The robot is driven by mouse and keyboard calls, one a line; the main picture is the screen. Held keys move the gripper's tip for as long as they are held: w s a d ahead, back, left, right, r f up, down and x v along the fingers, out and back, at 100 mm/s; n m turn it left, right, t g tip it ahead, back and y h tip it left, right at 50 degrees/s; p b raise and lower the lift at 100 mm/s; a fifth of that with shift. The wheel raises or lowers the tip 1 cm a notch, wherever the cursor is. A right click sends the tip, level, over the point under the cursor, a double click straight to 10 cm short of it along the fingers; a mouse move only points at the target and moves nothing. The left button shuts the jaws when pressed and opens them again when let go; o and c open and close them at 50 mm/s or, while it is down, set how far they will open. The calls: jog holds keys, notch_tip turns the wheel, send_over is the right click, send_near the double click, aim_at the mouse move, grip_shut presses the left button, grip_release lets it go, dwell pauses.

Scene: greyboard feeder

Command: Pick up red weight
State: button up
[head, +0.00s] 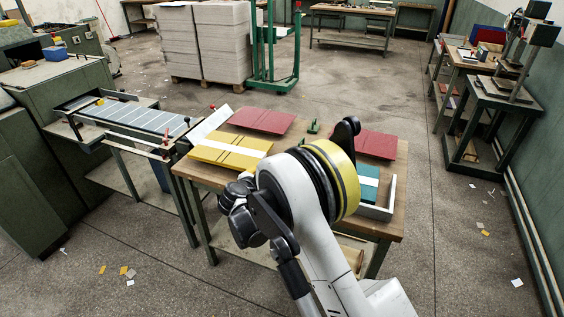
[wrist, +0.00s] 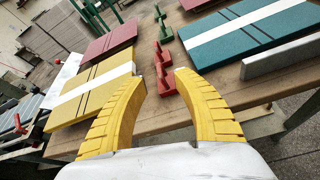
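The red weight (wrist: 162,62) lies on the wooden table (wrist: 199,75) in the wrist view, ahead of my gripper and in line with the gap between its fingers. My gripper (wrist: 160,79) is open, its two ribbed yellow fingers spread apart with nothing held between them. The near end of the weight appears between the fingertips, but I cannot tell the distance left to it. In the head view my arm hides the red weight, and the fingers cannot be made out.
A green weight (head: 313,127) stands beyond the red one. Yellow board (head: 230,149), dark red boards (head: 262,121) (head: 376,144) and a teal board (head: 368,185) lie around them. A pale raised strip (wrist: 282,58) edges the right side. A feeder (head: 135,117) adjoins the table's left.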

jog(key=shift+n, duration=0.3)
jog(key=x, duration=0.2)
jog(key=b+x, duration=0.1)
jog(key=x, duration=0.3)
jog(key=shift+a+f, duration=0.3)
jog(key=b+x, duration=0.1)
jog(key=x, duration=0.1)
jog(key=b+x, duration=0.1)
jog(key=x, duration=0.2)
jog(key=shift+f+b, duration=0.35)
jog(key=shift+b, duration=0.05)
jog(key=shift+w, duration=0.1)
jog(key=shift+r, duration=0.1)
grip_shut()
